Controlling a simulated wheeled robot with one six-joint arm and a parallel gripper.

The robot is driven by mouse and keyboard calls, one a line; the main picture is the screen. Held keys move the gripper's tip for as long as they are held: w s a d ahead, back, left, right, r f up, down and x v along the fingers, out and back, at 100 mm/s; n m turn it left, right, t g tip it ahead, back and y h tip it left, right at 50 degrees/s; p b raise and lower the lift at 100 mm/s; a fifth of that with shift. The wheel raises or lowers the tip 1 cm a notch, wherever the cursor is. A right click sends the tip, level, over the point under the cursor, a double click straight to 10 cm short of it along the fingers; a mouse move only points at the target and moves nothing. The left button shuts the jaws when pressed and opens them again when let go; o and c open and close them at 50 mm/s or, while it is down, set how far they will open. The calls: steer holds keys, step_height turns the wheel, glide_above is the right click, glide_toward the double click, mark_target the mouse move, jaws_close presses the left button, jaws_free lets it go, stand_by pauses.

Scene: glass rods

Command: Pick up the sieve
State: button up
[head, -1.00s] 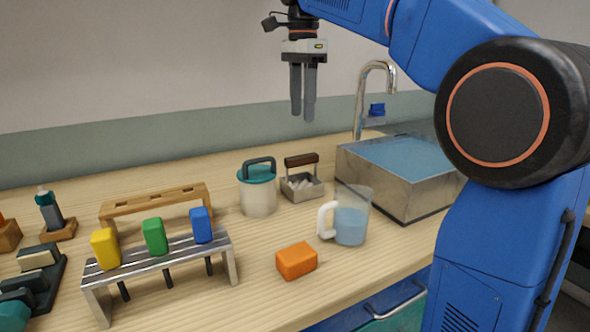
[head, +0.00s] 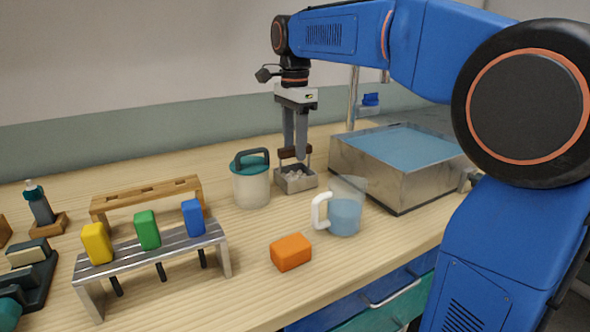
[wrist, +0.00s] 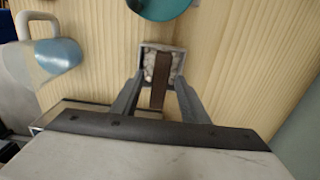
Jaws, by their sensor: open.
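The sieve (head: 296,182) is a small square metal basket with pale lumps in it and a dark brown handle bar on top. It stands on the wooden counter between the lidded jar and the sink. My gripper (head: 296,155) points down over it, with its fingertips at about the handle's height in the head view and partly covering it. In the wrist view the sieve (wrist: 150,67) shows beyond the fingertips, and the brown handle runs between the two spread fingers of my gripper (wrist: 155,98). The gripper is open. I cannot tell whether a finger touches the handle.
A jar with a teal lid (head: 251,185) stands close to the left of the sieve. A jug with blue liquid (head: 344,216) stands in front to the right, and the metal sink (head: 372,182) is at the right. An orange block (head: 291,252) lies nearer the front.

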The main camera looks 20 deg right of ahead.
mark_target(295, 166)
steer(key=shift+f, duration=2.55)
jaws_close()
